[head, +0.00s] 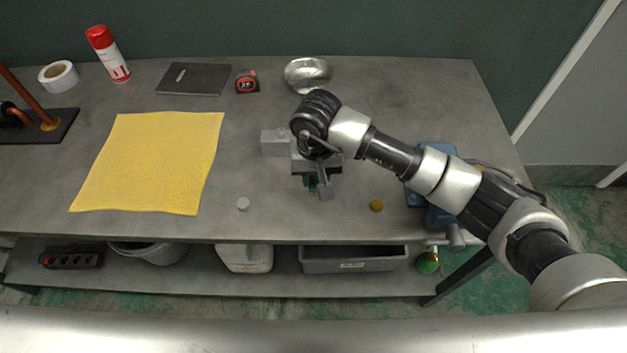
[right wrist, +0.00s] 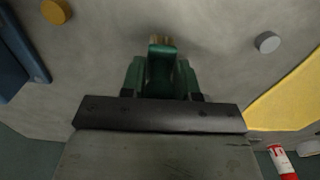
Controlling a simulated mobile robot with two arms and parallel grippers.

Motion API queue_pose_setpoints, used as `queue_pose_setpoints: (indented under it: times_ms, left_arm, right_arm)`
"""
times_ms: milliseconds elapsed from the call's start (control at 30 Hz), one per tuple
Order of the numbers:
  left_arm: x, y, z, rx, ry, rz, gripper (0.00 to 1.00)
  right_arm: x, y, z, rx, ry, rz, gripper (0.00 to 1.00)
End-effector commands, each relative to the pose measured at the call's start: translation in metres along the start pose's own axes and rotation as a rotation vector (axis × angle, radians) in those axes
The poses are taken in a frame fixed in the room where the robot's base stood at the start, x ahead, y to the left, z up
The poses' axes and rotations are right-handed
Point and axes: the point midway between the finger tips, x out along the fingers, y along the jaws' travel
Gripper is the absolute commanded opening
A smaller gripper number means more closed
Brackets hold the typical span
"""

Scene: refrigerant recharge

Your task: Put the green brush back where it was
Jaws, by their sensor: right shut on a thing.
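The green brush (head: 311,183) is under my right gripper (head: 313,177), near the front middle of the grey workbench (head: 350,215). In the right wrist view the brush (right wrist: 161,65) sits between the fingers of my right gripper (right wrist: 160,80), which is shut on it. Its tan bristle end points away from the gripper body. Much of the brush is hidden by the gripper in the head view. I cannot tell whether it touches the bench top. My left gripper is not in view.
A grey disc (head: 243,204) and an ochre disc (head: 376,205) lie either side. A yellow cloth (head: 150,165) lies left; a blue tool (head: 416,198) stands right, partly behind my arm. A metal bowl (head: 308,73), tape measure (head: 247,82) and dark notebook (head: 194,79) lie behind.

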Motion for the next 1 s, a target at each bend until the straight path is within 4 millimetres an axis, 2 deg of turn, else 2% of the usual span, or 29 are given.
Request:
queue_pose_setpoints:
  times_ms: [133,300,400,800,833,967,1000]
  left_arm:
    - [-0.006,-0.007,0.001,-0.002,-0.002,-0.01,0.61]
    - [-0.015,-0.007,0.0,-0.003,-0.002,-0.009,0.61]
    - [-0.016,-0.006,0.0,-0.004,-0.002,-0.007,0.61]
    - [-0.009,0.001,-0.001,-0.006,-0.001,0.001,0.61]
    - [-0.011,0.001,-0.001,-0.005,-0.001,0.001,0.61]
    - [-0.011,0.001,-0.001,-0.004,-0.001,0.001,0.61]
    - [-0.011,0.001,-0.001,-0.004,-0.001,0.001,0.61]
  right_arm:
    - [0.009,-0.004,0.0,0.002,-0.003,0.0,0.07]
    - [0.034,-0.005,0.0,0.001,-0.005,-0.001,0.07]
    - [0.042,-0.004,0.0,0.0,-0.002,-0.001,0.07]
    - [0.048,-0.004,-0.001,0.0,0.001,0.0,0.07]
    - [0.046,-0.004,-0.001,0.0,0.0,0.0,0.35]
    - [0.046,-0.004,-0.001,0.0,0.0,0.0,0.55]
    - [0.046,-0.004,-0.001,0.0,0.0,0.0,0.56]
